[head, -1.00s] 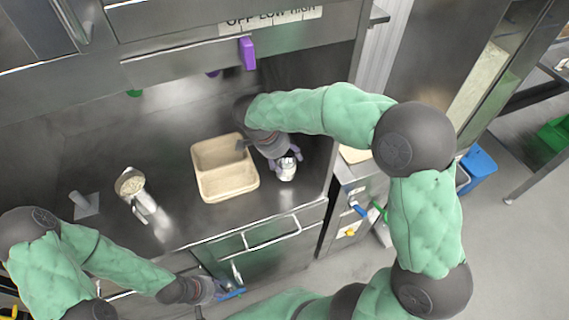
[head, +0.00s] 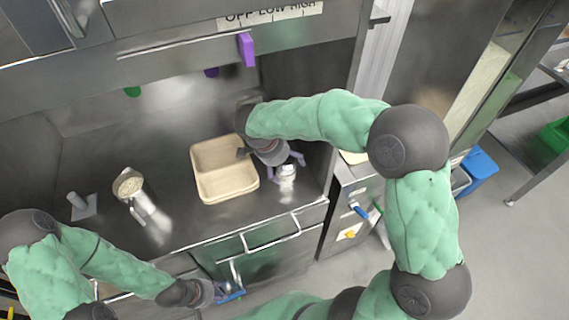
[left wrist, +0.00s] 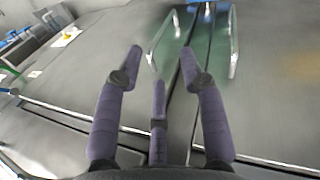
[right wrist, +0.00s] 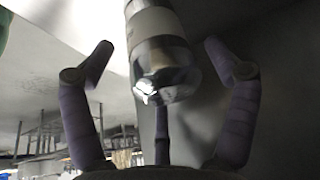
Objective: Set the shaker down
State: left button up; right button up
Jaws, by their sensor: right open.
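The shaker (head: 287,172), a small pale and metallic cylinder, stands on the steel counter to the right of the tan tray. In the right wrist view the shaker (right wrist: 160,65) shows between the fingers, with a shiny end toward the camera. My right gripper (head: 284,164) is open around the shaker, its fingers spread to both sides with gaps. My left gripper (head: 224,292) is low in front of the counter; in the left wrist view its fingers (left wrist: 163,68) are apart and empty.
A tan two-compartment tray (head: 226,190) sits mid-counter, just left of the right gripper. A metal container with pale contents (head: 131,186) and a small grey stand (head: 84,206) are further left. Cabinet handles (head: 272,234) project from the counter front. A wall closes in on the right.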

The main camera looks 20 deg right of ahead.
jog(key=shift+r, duration=0.15)
jog(key=p+v, duration=0.2)
jog(key=v, duration=0.9)
jog(key=shift+r+p, duration=0.35)
jog(key=shift+r, duration=0.05)
jog(key=shift+a, duration=0.15)
